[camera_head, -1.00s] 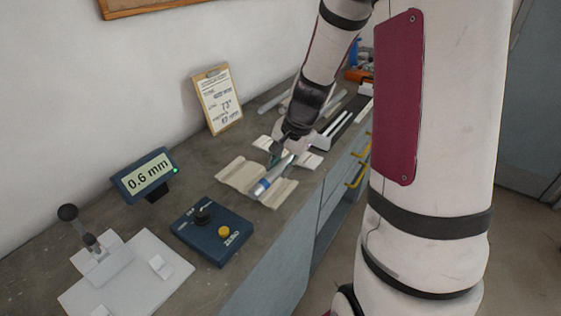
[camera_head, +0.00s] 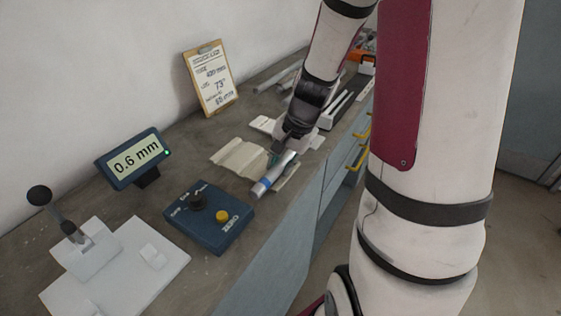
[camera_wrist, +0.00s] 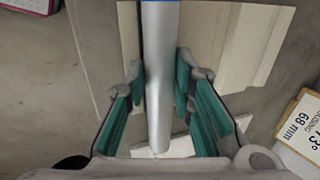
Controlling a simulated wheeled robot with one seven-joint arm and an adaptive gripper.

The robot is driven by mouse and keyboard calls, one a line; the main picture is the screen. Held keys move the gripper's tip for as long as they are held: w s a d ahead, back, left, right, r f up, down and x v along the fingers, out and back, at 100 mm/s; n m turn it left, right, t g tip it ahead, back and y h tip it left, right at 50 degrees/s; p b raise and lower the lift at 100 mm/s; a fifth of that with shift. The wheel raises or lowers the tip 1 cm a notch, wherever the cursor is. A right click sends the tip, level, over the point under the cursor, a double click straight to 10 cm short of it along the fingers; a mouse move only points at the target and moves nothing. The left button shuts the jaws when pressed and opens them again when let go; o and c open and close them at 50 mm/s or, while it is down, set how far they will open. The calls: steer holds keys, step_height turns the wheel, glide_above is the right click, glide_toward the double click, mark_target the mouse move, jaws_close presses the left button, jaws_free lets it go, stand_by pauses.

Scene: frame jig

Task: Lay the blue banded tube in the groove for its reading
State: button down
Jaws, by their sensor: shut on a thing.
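The grey tube with a blue band (camera_head: 264,183) is held in my gripper (camera_head: 276,157) over the cream grooved block (camera_head: 238,156).
A display (camera_head: 136,158) reads 0.6 mm. A blue control box (camera_head: 208,228) with a black knob and yellow button stands in front of it. A white lever fixture (camera_head: 110,275) is at lower left. A clipboard (camera_head: 210,77) leans on the wall. More tubes (camera_head: 340,105) lie behind my gripper.

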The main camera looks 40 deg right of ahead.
steer(key=shift+s+f, duration=0.1)
steer(key=shift+f, duration=0.05)
steer(key=c, duration=1.3)
jaws_free()
steer(key=shift+f, duration=0.1)
steer(key=shift+d+r, duration=0.1)
steer(key=shift+r, duration=0.55)
steer(key=v, duration=1.1)
steer(key=shift+f, duration=0.1)
